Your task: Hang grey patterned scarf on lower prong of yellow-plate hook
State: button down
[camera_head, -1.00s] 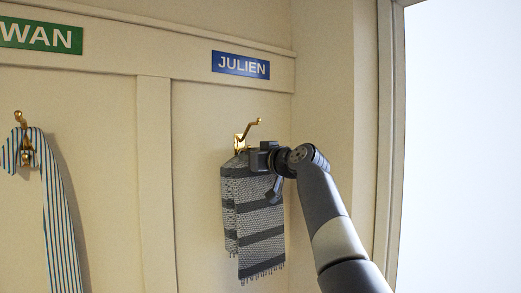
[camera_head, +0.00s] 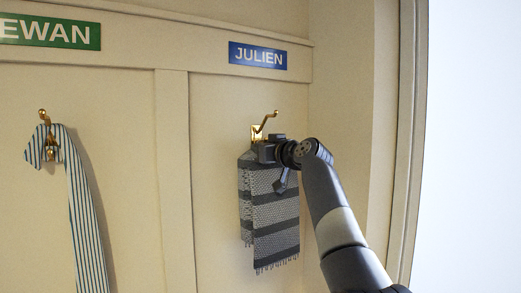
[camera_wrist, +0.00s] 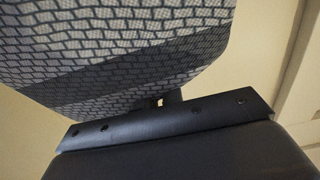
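The grey patterned scarf (camera_head: 276,212), with dark bands and a fringed lower edge, hangs below the yellow-plate hook (camera_head: 257,133) under the JULIEN sign. Its top is just beneath the hook. The gold upper prong (camera_head: 268,118) is bare and rises to the right. The lower prong is hidden by my gripper and the scarf's top, so I cannot tell whether the cloth is over it. My gripper (camera_head: 264,152) is at the scarf's top, right below the hook plate. In the wrist view the scarf (camera_wrist: 120,40) fills the top, close to the gripper's dark body.
A blue-striped item (camera_head: 82,215) hangs on another hook (camera_head: 43,114) under the green EWAN sign (camera_head: 50,32), at left. A vertical panel strip (camera_head: 174,170) separates the bays. A side wall (camera_head: 345,100) stands close on the right.

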jog(key=shift+r, duration=0.85)
jog(key=shift+s+d+f+b, duration=0.1)
jog(key=shift+s+d+b, duration=0.05)
jog(key=shift+b, duration=0.15)
jog(key=shift+b+v, duration=1.05)
jog(key=shift+v, duration=0.25)
jog(key=b+v, duration=0.4)
jog(key=v, duration=0.3)
